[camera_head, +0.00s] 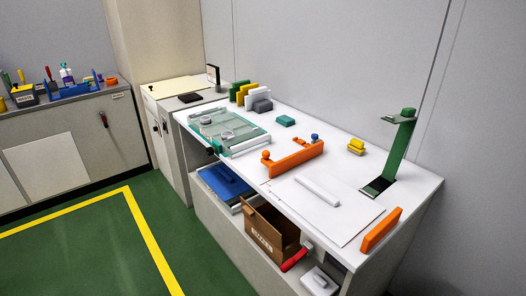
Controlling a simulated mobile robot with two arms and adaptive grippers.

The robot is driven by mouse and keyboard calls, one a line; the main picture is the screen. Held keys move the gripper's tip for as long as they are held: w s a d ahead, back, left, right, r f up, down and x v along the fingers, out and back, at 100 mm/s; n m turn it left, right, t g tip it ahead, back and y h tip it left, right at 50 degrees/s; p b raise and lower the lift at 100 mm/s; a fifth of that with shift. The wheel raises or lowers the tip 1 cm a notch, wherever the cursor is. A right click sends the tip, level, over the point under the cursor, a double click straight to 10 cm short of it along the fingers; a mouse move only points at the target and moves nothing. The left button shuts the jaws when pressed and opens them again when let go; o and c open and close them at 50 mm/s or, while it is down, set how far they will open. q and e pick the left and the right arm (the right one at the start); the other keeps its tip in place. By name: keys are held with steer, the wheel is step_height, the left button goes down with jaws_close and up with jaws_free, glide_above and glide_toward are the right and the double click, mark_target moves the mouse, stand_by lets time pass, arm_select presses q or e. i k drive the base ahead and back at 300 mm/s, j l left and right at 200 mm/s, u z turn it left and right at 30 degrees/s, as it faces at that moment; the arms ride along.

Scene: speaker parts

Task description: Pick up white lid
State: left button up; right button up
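No piece is clearly recognisable as the white lid. A long white piece (317,189) lies flat on a white sheet (345,215) on the table. I cannot tell which of these is the lid. Neither of my grippers is in view.
The white table (420,185) holds an orange bracket (294,158), an orange bar (381,231), a green stand (393,150), a yellow block (356,146) and a green tray (225,132). Below are a brown box (262,235) and a blue tray (226,181). Green floor (80,245) is open at left.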

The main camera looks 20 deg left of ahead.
mark_target(340, 211)
steer(key=i+j, duration=0.35)
steer(key=i+j+z, duration=0.1)
steer(key=i+j, duration=0.25)
steer(key=j, duration=0.15)
